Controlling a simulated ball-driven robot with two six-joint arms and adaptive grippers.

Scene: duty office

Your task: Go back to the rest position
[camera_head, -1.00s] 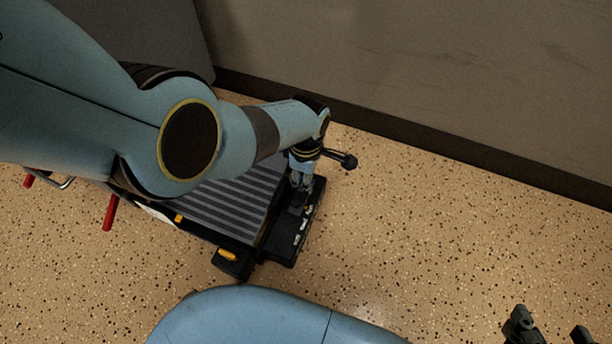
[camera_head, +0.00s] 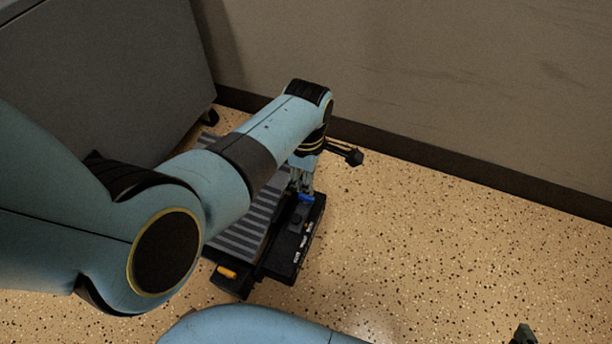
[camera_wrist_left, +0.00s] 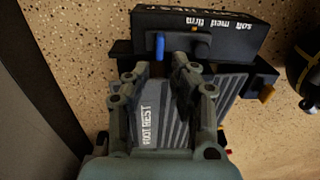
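A foot rest with a ribbed grey tread (camera_head: 243,226) lies on the floor in the head view; the tread (camera_wrist_left: 162,127) also shows in the left wrist view, marked FOOT REST. At its end is a black box (camera_head: 287,257) marked soft, med, firm. A small blue lever (camera_wrist_left: 160,46) stands on the box. My left gripper (camera_head: 302,190) is just over the box, by the lever. In the left wrist view its fingers (camera_wrist_left: 160,66) are apart with nothing between them. Of my right gripper (camera_head: 522,335) only one fingertip shows at the bottom edge.
A grey wall (camera_head: 430,90) with a dark skirting runs behind. A dark grey cabinet (camera_head: 100,70) stands at the upper left. The speckled floor (camera_head: 420,260) is clear to the right of the foot rest. My left arm hides part of the foot rest.

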